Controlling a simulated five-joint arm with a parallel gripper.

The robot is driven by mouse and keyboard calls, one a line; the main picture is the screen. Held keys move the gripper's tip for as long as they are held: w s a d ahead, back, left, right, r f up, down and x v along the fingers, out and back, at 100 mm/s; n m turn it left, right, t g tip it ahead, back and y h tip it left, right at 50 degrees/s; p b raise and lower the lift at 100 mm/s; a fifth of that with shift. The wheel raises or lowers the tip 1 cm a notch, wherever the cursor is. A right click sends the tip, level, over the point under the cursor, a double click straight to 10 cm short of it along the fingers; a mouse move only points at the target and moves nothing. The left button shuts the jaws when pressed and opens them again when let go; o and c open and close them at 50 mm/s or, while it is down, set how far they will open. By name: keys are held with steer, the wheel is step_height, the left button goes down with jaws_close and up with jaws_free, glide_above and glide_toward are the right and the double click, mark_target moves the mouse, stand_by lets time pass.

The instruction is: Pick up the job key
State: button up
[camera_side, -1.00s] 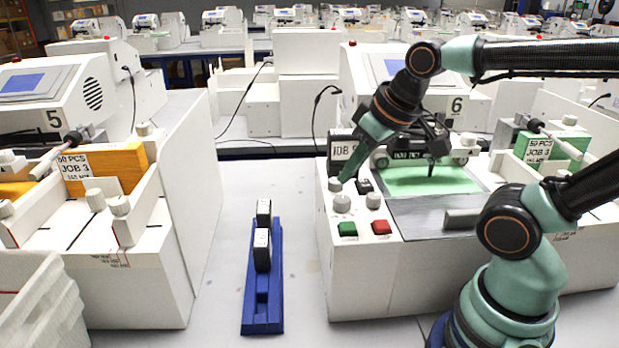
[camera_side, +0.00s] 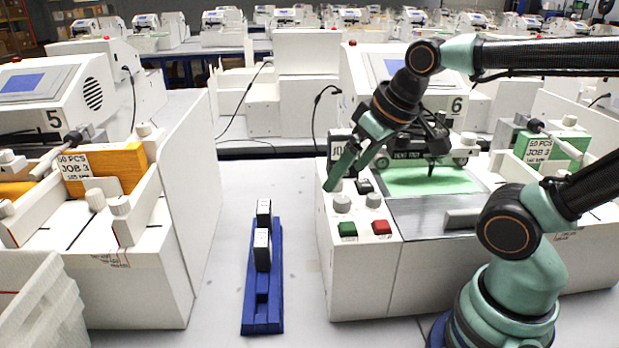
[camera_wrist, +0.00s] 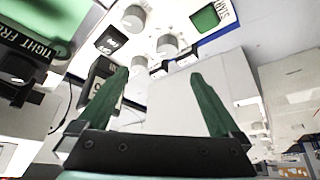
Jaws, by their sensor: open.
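Two upright black blocks with white faces, which look like job keys, stand in a blue rack (camera_side: 262,316): a nearer one (camera_side: 262,258) and a farther one (camera_side: 264,208). A small dark block with white marks (camera_side: 364,186) sits on machine 6's panel; it also shows in the wrist view (camera_wrist: 110,40). I cannot tell whether it is a key. My gripper (camera_side: 344,178) is open above the panel's left edge, right of the rack and higher. In the wrist view its green fingers (camera_wrist: 160,76) are apart with nothing held between them.
Machine 6's panel has grey knobs (camera_side: 342,203), a green button (camera_side: 347,229) and a red button (camera_side: 381,227). A dark job sign (camera_side: 338,146) stands behind my fingers. Machine 5 (camera_side: 150,270) walls the rack's left side. The bench around the rack is clear.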

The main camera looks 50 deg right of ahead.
mark_target(344, 147)
steer(key=w+d+r+m+g, duration=0.1)
steer(key=w+d+r+m, duration=0.1)
steer(key=r, duration=0.1)
steer(key=w+d+r+m+g, duration=0.2)
steer(key=w+d+r+m, duration=0.1)
steer(key=w+d+r+m+g, duration=0.2)
steer(key=d+r+m, duration=0.1)
steer(key=shift+w+d+r, duration=0.15)
steer(key=shift+d+r, duration=0.1)
steer(key=shift+r, duration=0.1)
steer(key=shift+w+d+r+m+g, duration=0.2)
steer(key=shift+d+m+g, duration=0.15)
steer(key=shift+m, duration=0.15)
step_height(344, 147, down, 12)
steer(key=shift+w+d+f, duration=0.1)
steer(key=c, duration=1.2)
